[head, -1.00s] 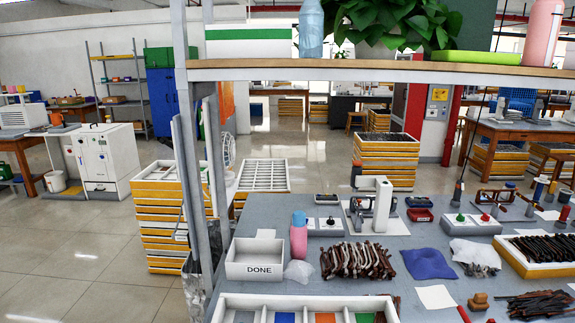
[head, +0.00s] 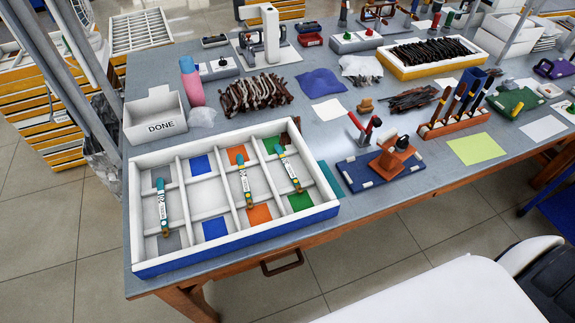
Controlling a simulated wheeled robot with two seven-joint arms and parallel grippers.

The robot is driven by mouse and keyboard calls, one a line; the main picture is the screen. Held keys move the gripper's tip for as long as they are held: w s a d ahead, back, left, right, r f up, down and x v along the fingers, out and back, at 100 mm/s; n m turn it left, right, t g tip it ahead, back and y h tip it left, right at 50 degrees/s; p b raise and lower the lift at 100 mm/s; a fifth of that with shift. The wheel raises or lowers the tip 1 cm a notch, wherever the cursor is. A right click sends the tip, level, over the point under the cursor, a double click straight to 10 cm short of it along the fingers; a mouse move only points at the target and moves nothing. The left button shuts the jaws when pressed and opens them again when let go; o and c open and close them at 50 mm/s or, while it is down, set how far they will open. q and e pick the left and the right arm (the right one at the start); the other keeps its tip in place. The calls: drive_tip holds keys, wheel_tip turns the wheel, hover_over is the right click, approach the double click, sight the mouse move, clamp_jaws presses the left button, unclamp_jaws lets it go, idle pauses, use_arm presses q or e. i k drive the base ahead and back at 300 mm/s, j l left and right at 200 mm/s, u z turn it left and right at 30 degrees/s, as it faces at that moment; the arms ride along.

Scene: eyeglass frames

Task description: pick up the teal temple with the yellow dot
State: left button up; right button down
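A white tray (head: 235,258) with a blue front stands at the table's near left, divided into compartments with grey, blue, orange and green squares. A thin temple with a white tag (head: 163,208) lies in the grey-square compartment. A second tagged temple (head: 245,184) lies in the orange-square compartment, and a third (head: 289,170) in the green-square one. The blue-square compartment holds no temple. The temples show teal near their ends; their dots are too small to tell which is yellow. Neither of my grippers is in view.
A white DONE box (head: 155,120) stands behind the tray, with a pink bottle (head: 192,85) beside it. A blue fixture (head: 380,165) with a brown block stands right of the tray. Brown temples (head: 255,92) lie piled behind. A tool rack (head: 455,118) stands farther right.

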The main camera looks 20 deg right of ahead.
sight(292, 175)
drive_tip(key=z, duration=1.55)
drive_tip(key=k+j+z, duration=0.25)
drive_tip(key=k+j, duration=0.25)
